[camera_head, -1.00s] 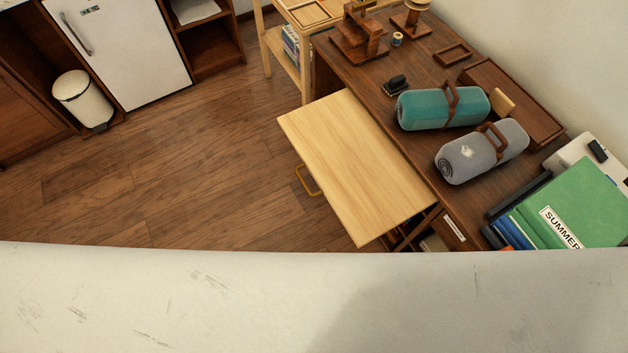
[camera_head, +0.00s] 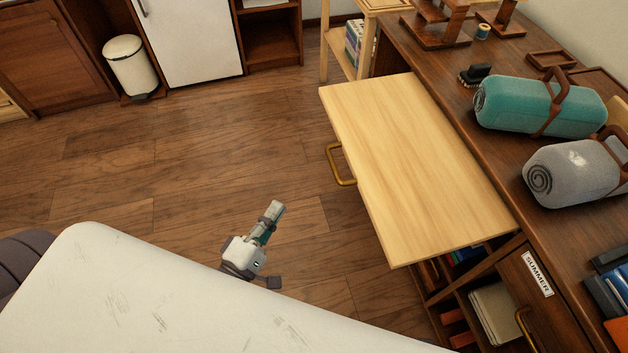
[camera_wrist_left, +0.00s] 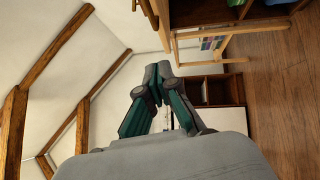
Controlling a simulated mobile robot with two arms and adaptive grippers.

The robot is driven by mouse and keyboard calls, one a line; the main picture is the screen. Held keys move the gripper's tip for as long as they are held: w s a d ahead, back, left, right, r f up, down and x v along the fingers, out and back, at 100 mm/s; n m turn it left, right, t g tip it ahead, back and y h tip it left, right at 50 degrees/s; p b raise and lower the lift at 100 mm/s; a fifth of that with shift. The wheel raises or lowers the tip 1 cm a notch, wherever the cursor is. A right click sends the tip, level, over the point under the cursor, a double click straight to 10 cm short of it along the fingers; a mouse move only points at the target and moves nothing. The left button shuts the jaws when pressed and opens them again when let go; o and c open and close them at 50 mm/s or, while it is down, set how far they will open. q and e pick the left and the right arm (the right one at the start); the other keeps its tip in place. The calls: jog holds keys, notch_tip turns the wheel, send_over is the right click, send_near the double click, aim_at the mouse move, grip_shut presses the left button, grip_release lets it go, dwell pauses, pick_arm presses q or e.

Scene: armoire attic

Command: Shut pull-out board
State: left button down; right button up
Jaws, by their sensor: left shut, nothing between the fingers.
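The pull-out board (camera_head: 420,165) is a pale wooden panel extended out of the dark wooden desk, over the floor. A brass handle (camera_head: 340,166) hangs at its outer edge. My left gripper (camera_head: 276,208) is left of and nearer than the board, apart from it, above the floor in the head view. In the left wrist view its fingers (camera_wrist_left: 155,82) are shut together with nothing between them. The board is not clearly seen in the left wrist view. My right gripper is not in view.
The desk top (camera_head: 455,105) holds a teal roll (camera_head: 540,106), a grey roll (camera_head: 572,172) and several small items. Below the board are shelves and a drawer labelled SUMMER (camera_head: 535,278). A white bin (camera_head: 131,66) stands at the back left. The floor left of the board is clear.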

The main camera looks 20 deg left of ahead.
pick_arm(q)
jog(key=d+x, duration=0.2)
jog(key=x, duration=1)
jog(key=shift+d+r, duration=0.35)
jog(key=shift+d, duration=0.05)
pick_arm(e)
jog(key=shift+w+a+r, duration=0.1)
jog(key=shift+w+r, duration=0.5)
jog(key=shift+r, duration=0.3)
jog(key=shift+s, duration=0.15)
